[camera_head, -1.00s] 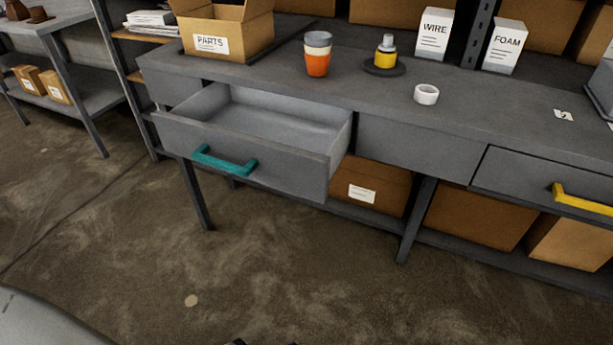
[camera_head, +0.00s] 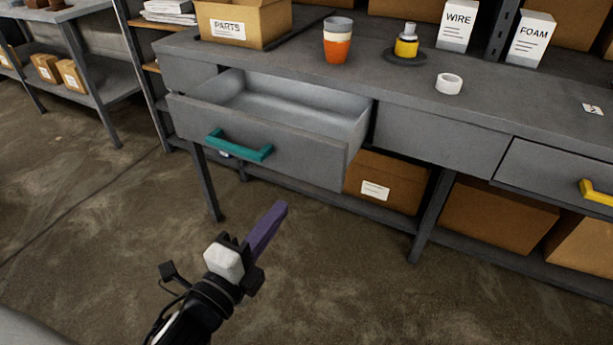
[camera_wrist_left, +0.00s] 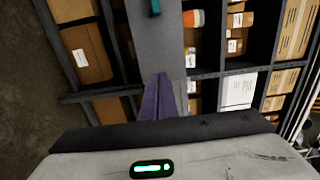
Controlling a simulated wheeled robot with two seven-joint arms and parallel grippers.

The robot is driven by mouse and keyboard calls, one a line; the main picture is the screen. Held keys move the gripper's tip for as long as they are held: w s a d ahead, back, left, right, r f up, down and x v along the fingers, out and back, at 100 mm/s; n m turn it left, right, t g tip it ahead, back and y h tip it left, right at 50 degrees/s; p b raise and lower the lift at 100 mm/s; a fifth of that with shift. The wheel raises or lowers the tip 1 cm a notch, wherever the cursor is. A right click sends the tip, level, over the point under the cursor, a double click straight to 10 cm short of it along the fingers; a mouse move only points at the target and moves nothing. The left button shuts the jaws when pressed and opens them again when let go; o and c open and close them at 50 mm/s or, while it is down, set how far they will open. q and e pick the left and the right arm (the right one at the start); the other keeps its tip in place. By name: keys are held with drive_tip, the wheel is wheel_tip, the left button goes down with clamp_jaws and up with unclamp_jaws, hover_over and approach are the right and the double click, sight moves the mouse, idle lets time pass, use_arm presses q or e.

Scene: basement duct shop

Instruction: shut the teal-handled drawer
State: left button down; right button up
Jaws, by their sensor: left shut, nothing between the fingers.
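The teal-handled drawer (camera_head: 290,160) is pulled out from the left part of the grey workbench, and its inside looks empty. Its teal handle (camera_head: 240,148) runs across the front. In the left wrist view the teal handle (camera_wrist_left: 155,8) shows at the top edge, on the grey drawer front (camera_wrist_left: 155,45). My left gripper (camera_head: 281,208) is in front of and below the drawer, apart from it. Its purple fingers are shut and empty, pointing towards the drawer; they also show in the left wrist view (camera_wrist_left: 160,80). My right gripper is in neither view.
A yellow-handled drawer (camera_head: 550,177) is at the right. On the bench (camera_head: 400,85) stand a PARTS box (camera_head: 240,22), an orange-and-white cup (camera_head: 337,42), a yellow bottle (camera_head: 406,42) and a tape roll (camera_head: 449,83). Cardboard boxes sit below. The floor in front is clear.

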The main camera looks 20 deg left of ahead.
sight(314, 166)
use_arm(q)
drive_tip(key=w, duration=0.8)
drive_tip(key=w+d, duration=0.1)
drive_tip(key=w, duration=0.3)
drive_tip(key=shift+w, duration=0.2)
